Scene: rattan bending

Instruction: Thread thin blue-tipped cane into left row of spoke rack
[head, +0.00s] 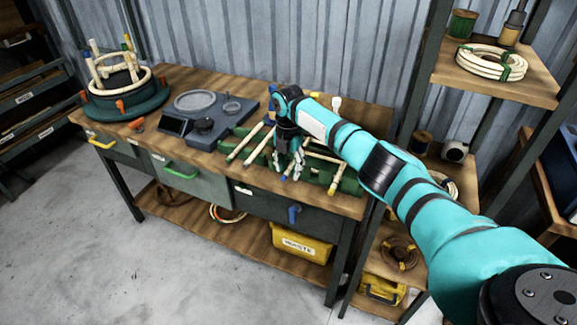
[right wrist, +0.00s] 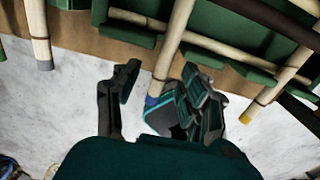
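A pale cane with a blue tip (right wrist: 152,101) slants down past the edge of the green rack (right wrist: 232,20) in the right wrist view. Its blue end also shows low at the rack's front in the head view. My right gripper (head: 289,168) points down over the rack. In the right wrist view its fingers (right wrist: 158,88) are spread either side of the cane's tip end; the left finger stands clear of it, and contact on the right side cannot be told. Other canes (head: 245,143) lie on the rack. My left gripper is not in view.
A round stand (head: 125,106) with upright colour-tipped canes is at the bench's left. A grey scale-like device (head: 195,102) sits beside the rack. Shelves with a cane coil (head: 490,62) stand at right. Bare bench (head: 230,172) shows along the front edge.

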